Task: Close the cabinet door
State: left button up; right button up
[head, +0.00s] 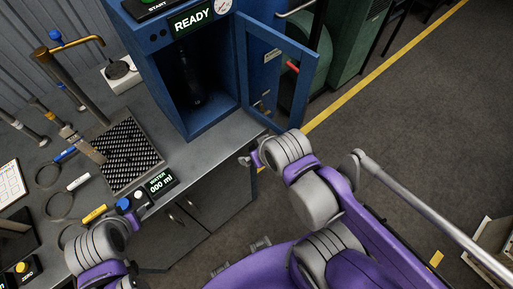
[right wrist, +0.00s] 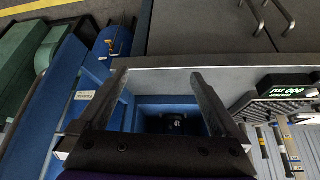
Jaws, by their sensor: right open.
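The blue cabinet (head: 171,75) stands on the grey bench under a READY display. Its door (head: 309,75) is open, swung out to the right, with a dark window and a red handle (head: 292,66) seen through it. In the right wrist view the cabinet's blue interior (right wrist: 150,101) shows between my fingers, with the door (right wrist: 92,75) to the left. My right gripper (head: 251,160) is open and empty, in front of the bench edge below the door; its fingers (right wrist: 158,75) show spread. My left gripper (head: 138,215) is low at the bench's front edge; its fingers are unclear.
A perforated tray (head: 127,153) and a water display (head: 161,182) are on the bench left of the cabinet. A brass tap (head: 75,43) and several tools stand farther left. Green machinery (head: 345,45) stands behind the door. The floor (head: 415,105) to the right is mostly clear.

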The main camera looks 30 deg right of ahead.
aim_at(245, 24)
jog(key=k+l+u, duration=0.25)
jog(key=l, duration=0.25)
jog(key=k+l+u, duration=0.2)
jog(key=l, duration=0.15)
jog(key=k+l+u, duration=0.15)
jog(key=l, duration=0.2)
jog(key=l+u, duration=0.25)
jog(key=l, duration=0.25)
jog(key=k+l+u, duration=0.1)
jog(key=l+u, duration=0.15)
jog(key=l, duration=0.25)
jog(key=i+l+u, duration=0.15)
jog(key=l, duration=0.25)
jog(key=l+u, duration=0.1)
jog(key=l, duration=0.25)
